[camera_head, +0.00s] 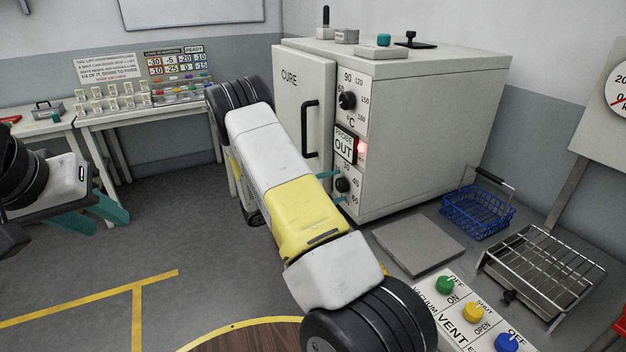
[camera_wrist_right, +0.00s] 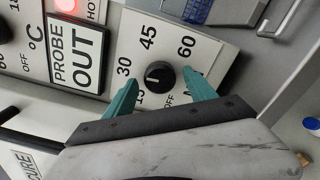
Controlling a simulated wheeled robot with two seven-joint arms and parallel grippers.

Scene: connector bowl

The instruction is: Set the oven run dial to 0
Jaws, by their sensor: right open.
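The oven run dial (camera_head: 343,185) is the lower black knob on the front of the white CURE oven (camera_head: 440,130). It also shows in the right wrist view (camera_wrist_right: 160,75), with 15, 30, 45 and 60 printed around it. Its white mark faces left, roughly between 15 and 30; the exact reading is unclear. My right gripper (camera_head: 336,187) is open, its teal fingers on either side of the dial; I cannot tell whether they touch it. The 0 marking is not visible. My left gripper (camera_head: 95,213) is open and empty at the far left.
The upper °C dial (camera_head: 347,100) and the PROBE OUT sign (camera_head: 344,144) with a lit red lamp are above the run dial. A blue basket (camera_head: 477,212), a wire rack (camera_head: 543,270) and a panel of coloured knobs (camera_head: 473,312) stand to the right.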

